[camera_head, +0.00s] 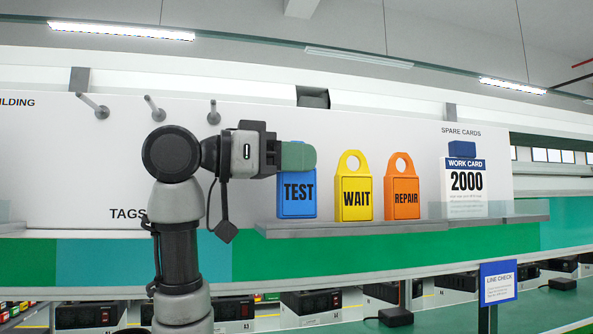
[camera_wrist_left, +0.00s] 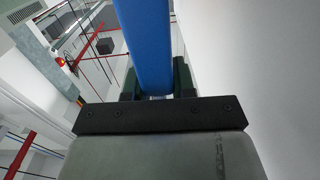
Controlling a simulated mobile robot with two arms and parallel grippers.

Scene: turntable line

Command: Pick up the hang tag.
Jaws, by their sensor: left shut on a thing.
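The blue TEST hang tag (camera_head: 297,193) stands upright at the left end of the grey shelf (camera_head: 400,223). My left gripper (camera_head: 298,157) is at its top, with the green fingers covering the upper part of the tag. In the left wrist view the blue tag (camera_wrist_left: 147,45) runs between the two dark green fingers (camera_wrist_left: 157,80), which are shut on it. The tag's bottom edge looks to be at the shelf; I cannot tell whether it touches. A yellow WAIT tag (camera_head: 353,198) and an orange REPAIR tag (camera_head: 402,197) stand to its right. My right gripper is not in view.
Several grey pegs (camera_head: 154,108) stick out of the white panel at upper left. Below is a line with several black devices (camera_head: 311,301) and a LINE CHECK sign (camera_head: 498,283).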

